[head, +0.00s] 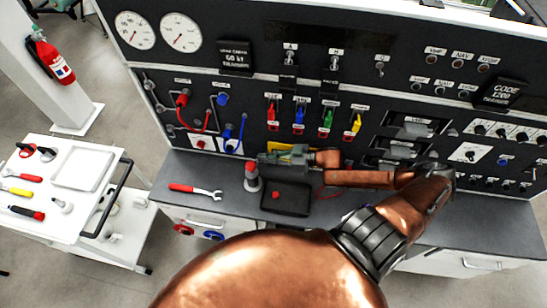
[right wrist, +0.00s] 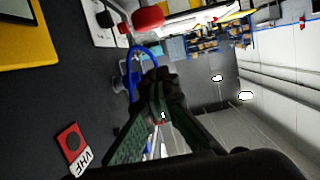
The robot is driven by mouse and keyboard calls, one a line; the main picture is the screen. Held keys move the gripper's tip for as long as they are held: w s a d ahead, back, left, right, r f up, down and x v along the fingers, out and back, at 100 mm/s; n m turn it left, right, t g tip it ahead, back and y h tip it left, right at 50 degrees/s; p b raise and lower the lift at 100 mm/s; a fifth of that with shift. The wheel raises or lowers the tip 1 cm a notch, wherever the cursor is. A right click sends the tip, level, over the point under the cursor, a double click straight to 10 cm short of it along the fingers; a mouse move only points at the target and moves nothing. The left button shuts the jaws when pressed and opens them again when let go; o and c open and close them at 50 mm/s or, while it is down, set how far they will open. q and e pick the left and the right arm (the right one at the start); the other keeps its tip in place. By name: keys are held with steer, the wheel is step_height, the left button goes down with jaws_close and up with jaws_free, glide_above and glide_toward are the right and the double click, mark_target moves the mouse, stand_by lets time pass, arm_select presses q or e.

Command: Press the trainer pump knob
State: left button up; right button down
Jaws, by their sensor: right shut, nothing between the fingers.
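A red-topped knob (head: 252,168) on a round grey base stands upright on the dark bench in the head view. No readable label marks it as the trainer pump knob. My right gripper (head: 260,158) comes in from the right, level with the bench, with its fingertips beside and just above the red top in the picture; I cannot tell whether they touch. In the right wrist view the fingers (right wrist: 160,85) are together with nothing between them. A rounded red part (right wrist: 147,18) shows near the top there. My left gripper is out of view.
A black tray (head: 287,198) with a red button lies right of the knob. A red-handled wrench (head: 195,190) lies left. The panel behind carries blue (head: 229,140) and red cables, colored levers and gauges. A white tool cart (head: 70,177) stands at left.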

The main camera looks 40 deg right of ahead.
mark_target(251, 166)
steer(key=w+f, duration=0.1)
steer(key=a+f, duration=0.1)
steer(key=f, duration=0.1)
steer(key=w+a+f, duration=0.1)
steer(key=f, duration=0.1)
steer(key=shift+w+a, duration=0.15)
steer(key=shift+w, duration=0.2)
step_height(251, 166, down, 4)
steer(key=shift+r+b, duration=0.1)
steer(key=shift+b, duration=0.85)
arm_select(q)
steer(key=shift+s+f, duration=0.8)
arm_select(e)
steer(key=shift+s, duration=0.15)
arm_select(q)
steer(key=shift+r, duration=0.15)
arm_select(e)
steer(key=shift+r, duration=0.1)
